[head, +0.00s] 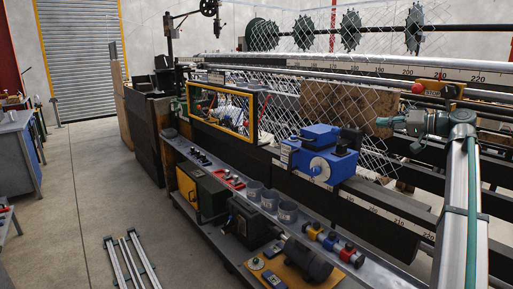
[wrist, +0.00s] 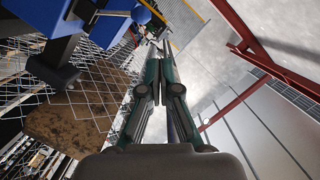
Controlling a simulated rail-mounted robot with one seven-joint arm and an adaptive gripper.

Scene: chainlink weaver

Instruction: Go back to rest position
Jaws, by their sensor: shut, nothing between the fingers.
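My gripper (head: 384,122) is at the right of the head view, held out to the left from my arm at about the height of the wire mesh. In the wrist view my gripper (wrist: 158,55) has its two dark green fingers together, with nothing between them. A blue machine unit (head: 320,153) sits on the rail to the left of and below my gripper. Part of it also shows at the upper left of the wrist view (wrist: 75,45). No marker for the rest position shows in either view.
Chain-link mesh (head: 285,95) and a brown board (head: 340,105) stand close behind the gripper. A long scaled rail (head: 385,212) runs below. A grey shelf (head: 222,168) carries cups and coloured blocks. The floor (head: 95,190) at the left is mostly open.

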